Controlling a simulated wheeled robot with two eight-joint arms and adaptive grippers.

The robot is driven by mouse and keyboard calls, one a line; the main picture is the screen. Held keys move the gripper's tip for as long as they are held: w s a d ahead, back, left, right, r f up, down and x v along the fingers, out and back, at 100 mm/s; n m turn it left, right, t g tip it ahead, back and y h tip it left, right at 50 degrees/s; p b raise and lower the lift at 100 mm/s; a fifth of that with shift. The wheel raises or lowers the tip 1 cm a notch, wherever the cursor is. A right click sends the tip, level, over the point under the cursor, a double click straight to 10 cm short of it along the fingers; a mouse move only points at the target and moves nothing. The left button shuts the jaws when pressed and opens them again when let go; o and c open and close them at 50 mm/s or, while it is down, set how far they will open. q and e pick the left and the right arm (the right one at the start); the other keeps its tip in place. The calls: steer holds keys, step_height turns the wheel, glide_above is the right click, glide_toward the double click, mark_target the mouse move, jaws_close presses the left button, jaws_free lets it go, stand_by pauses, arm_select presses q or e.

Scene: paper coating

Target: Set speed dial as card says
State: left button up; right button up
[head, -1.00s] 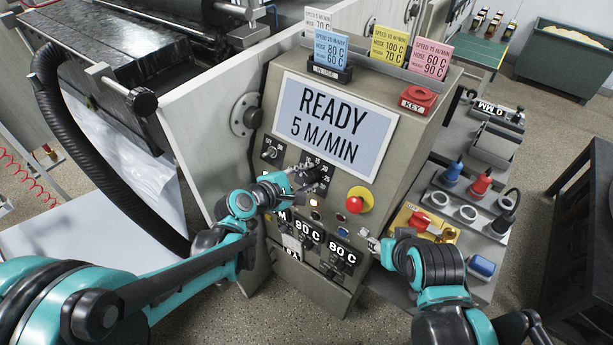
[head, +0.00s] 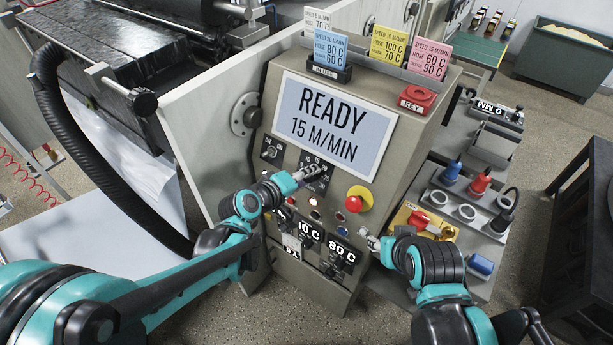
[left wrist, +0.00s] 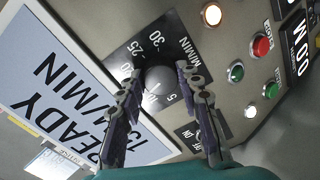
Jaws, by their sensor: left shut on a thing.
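The speed dial (left wrist: 158,88) is a dark round knob on a black scale plate marked M/MIN. My left gripper (left wrist: 160,80) is shut on it, one finger on each side, in the left wrist view. In the head view my left gripper (head: 314,175) hides most of the dial. The display (head: 334,125) reads READY, 15 M/MIN. A blue card (head: 330,50) stands in the IN USE holder (head: 329,73). Its small top line seems to read SPEED 20 M/MIN, with 80 C and 60 C below. My right gripper (head: 371,242) is by the cabinet's right edge; its fingers are unclear.
A red stop button (head: 355,203) on a yellow ring sits right of the dial. Yellow (head: 389,45) and pink (head: 429,60) cards stand on top, near a red KEY piece (head: 417,93). Switches and temperature readouts (head: 342,251) lie below. A side bench holds coloured plugs (head: 480,181).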

arm_select(q)
steer(key=shift+f+m+t, duration=0.1)
steer(key=shift+m+t, duration=0.2)
steer(key=shift+m, duration=4.6)
steer(key=o, duration=1.2)
steer(key=shift+c, duration=0.2)
steer(key=v, duration=1.2)
steer(key=shift+d, duration=0.15)
